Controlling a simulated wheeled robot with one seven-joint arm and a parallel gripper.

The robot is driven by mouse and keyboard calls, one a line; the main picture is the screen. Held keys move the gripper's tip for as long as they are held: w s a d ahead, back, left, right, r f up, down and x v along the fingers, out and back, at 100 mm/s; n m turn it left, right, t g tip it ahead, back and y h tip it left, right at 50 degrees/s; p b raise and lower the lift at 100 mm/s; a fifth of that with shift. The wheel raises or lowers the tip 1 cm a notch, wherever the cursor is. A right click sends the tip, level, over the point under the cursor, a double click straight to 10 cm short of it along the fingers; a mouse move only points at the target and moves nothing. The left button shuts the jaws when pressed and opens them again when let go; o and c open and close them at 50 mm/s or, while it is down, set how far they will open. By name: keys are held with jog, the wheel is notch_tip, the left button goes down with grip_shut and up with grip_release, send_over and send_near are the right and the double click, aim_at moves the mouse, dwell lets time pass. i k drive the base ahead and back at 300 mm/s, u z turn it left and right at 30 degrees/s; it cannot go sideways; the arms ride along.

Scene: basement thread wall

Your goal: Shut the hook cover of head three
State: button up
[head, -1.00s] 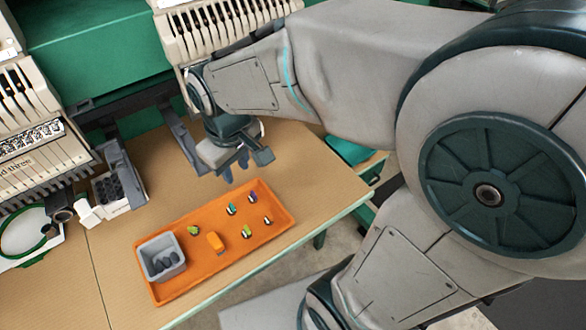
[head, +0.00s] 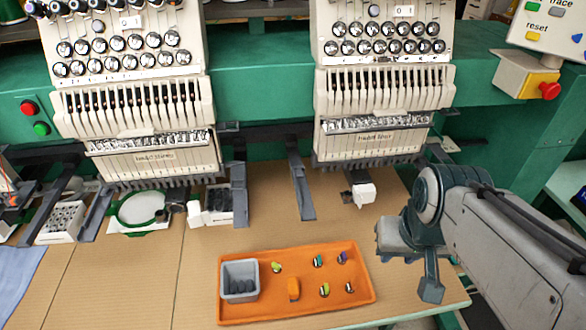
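Head three (head: 150,160) is the cream sewing head at the left, and its label is small and blurred. Below it a round hoop with a green rim (head: 141,208) lies beside a small dark cylinder (head: 178,207). My gripper (head: 402,245) hangs over the right part of the table, well right of head three and touching nothing visible. Its fingertips are not clear.
An orange tray (head: 262,309) with a grey bin (head: 239,281) and several small coloured pieces lies at the front. A bobbin box (head: 219,204) stands right of the white block. Dark machine arms (head: 301,187) jut over the table. Head four (head: 375,138) has a similar white block (head: 364,194).

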aim_at(197, 218)
jog(key=u, duration=1.95)
jog(key=k, duration=0.6)
jog(key=z, duration=1.1)
jog(key=i, duration=0.35)
jog(key=u, duration=0.8)
